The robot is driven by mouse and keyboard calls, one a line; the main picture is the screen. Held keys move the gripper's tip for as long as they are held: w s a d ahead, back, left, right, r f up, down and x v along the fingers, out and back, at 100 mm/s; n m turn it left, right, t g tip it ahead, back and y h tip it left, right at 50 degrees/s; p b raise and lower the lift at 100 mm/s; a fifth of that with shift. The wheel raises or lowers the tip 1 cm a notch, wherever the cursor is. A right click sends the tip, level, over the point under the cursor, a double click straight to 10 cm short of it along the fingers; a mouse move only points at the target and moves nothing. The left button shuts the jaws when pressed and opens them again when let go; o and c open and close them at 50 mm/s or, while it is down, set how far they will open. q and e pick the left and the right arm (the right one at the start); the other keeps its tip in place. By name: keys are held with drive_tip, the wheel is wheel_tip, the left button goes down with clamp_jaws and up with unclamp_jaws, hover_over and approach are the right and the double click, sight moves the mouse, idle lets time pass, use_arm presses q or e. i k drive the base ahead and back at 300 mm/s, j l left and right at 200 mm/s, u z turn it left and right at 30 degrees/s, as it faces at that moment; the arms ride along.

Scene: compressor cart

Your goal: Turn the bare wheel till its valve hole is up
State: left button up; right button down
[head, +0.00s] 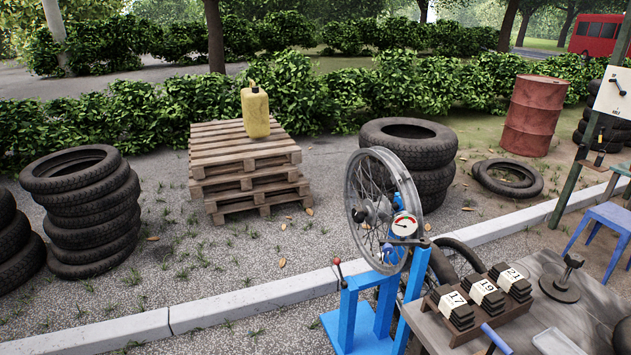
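The bare wheel (403,174) is a spoked metal rim without a tyre. It stands upright in a blue stand (349,315), right of the middle in the head view. Its dark hub shows on the left side of the spokes. I cannot make out the valve hole at this size. A round gauge (404,226) with a coloured dial hides part of the lower right of the rim. A lever with a red knob (336,262) rises at the left of the stand. Neither of my grippers shows in this view.
A workbench (560,265) at right holds dark blocks marked 17, 19 and 21 and a small dark stand (560,283). Stacked tyres (425,152), pallets (240,150) with a yellow can (256,112), and a red drum (534,115) stand behind. The kerb (250,302) crosses the ground.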

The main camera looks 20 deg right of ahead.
sight(371, 211)
drive_tip(key=z, duration=1.25)
drive_tip(key=i+j, duration=0.05)
